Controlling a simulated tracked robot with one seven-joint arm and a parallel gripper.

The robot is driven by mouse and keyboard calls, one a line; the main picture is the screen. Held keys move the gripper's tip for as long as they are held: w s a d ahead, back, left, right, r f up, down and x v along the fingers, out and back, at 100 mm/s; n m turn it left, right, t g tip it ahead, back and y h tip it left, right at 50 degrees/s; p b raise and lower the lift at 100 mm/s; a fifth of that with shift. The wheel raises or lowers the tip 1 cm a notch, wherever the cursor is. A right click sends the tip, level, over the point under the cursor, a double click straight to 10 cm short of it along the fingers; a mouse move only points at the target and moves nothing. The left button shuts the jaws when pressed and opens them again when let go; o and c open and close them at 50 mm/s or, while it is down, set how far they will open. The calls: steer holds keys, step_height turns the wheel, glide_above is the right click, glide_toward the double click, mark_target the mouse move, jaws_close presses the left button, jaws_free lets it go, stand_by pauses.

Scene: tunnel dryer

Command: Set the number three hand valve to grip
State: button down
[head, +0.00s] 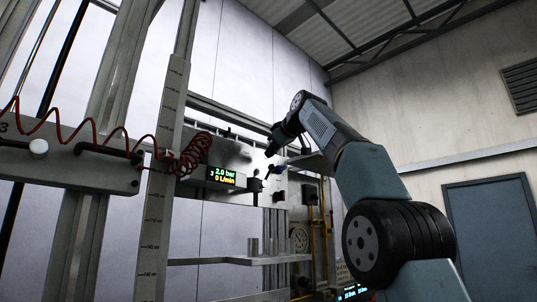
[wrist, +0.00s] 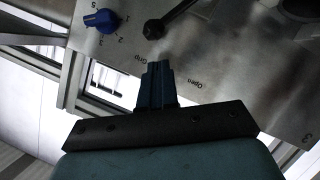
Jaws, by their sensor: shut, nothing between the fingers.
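In the wrist view a grey metal panel carries a black hand lever (wrist: 174,16) with a rounded end. Its shaft runs to the upper right and is cut by the frame edge. The rounded end lies nearer the printed word Grip (wrist: 126,62) than the word Open (wrist: 190,83), and the lever points roughly toward Grip. A printed 3 is at the panel's lower right. My gripper (wrist: 157,66) is shut and empty, just below the rounded end and apart from it in the picture. In the head view my gripper (head: 270,151) is at the panel (head: 232,155); the lever is not clear there.
A blue numbered knob (wrist: 100,19) sits left of the lever. Another dark fitting (wrist: 300,8) is at the upper right. In the head view a display (head: 221,176) reads 2.0 bar and 0 L/min. A red coiled hose (head: 190,155) hangs left, and a shelf (head: 240,260) is below.

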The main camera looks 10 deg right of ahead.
stand_by(0.3)
steer(key=v, duration=1.3)
steer(key=shift+s, duration=0.3)
steer(key=shift+d+r, duration=0.1)
steer(key=s+d+f+m+g+h, duration=0.2)
steer(key=s+f, duration=0.7)
steer(key=f, duration=1.1)
steer(key=s+d+f+m+g+h, duration=0.2)
steer(key=s+f+m, duration=0.4)
steer(key=f, duration=1.5)
steer(key=s+d+f+m+g+h, duration=0.2)
steer(key=s+f, duration=1)
steer(key=f, duration=0.8)
steer(key=shift+s+d+f+m+g, duration=0.35)
steer(key=shift+d+m+g, duration=0.25)
steer(key=shift+d+m, duration=0.55)
